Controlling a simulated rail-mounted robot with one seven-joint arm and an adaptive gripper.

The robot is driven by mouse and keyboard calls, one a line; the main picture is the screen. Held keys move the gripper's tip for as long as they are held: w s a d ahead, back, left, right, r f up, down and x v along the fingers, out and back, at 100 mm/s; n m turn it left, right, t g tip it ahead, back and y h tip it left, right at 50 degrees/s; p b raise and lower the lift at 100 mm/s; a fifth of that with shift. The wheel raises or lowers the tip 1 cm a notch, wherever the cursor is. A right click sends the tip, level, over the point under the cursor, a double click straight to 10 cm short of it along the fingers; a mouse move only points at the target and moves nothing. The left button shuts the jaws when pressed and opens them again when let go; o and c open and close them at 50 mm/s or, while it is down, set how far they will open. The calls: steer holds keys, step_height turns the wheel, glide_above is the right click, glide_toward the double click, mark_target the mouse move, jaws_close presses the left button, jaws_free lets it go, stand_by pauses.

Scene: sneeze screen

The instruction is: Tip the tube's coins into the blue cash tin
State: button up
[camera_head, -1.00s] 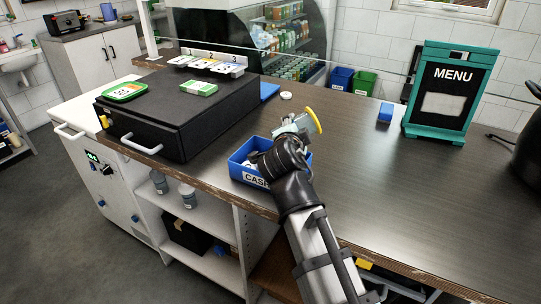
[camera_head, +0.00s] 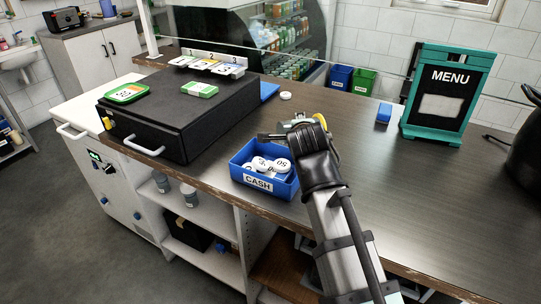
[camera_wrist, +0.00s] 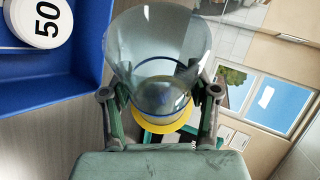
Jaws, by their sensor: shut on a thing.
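The blue cash tin (camera_head: 287,190) stands on the counter with a CASH label on its front. Several white coins (camera_head: 270,165) lie in it, and one marked 50 (camera_wrist: 38,22) shows in the wrist view, where the tin (camera_wrist: 62,75) fills the upper left. My gripper (camera_head: 298,128) is just behind and right of the tin. In the wrist view my gripper (camera_wrist: 160,100) is shut on the clear tube (camera_wrist: 160,45), which has a yellow base (camera_wrist: 165,122). The tube's wide mouth faces the camera, and I see no coins inside. My wrist partly hides the tube in the head view.
A black cash drawer box (camera_head: 185,115) stands left of the tin, with a green tray (camera_head: 127,93) and a banknote bundle (camera_head: 199,90) on top. A white lid-like disc (camera_head: 285,96) lies behind. A MENU board (camera_head: 445,95) and blue block (camera_head: 383,114) stand right.

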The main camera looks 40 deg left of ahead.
steer(key=shift+w+d+r+m+g+y+p, duration=0.1)
steer(key=shift+w+r+m+g+y+p, duration=0.15)
steer(key=shift+r+m+g+p, duration=0.65)
steer(key=shift+f+p, duration=0.15)
steer(key=shift+p, duration=0.4)
steer(key=shift+f, duration=0.1)
steer(key=shift+r+m+g+y+p, duration=0.5)
steer(key=shift+g+p, duration=0.1)
steer(key=shift+p, duration=0.8)
steer(key=shift+f+m+g, duration=0.1)
steer(key=shift+m+g, duration=0.2)
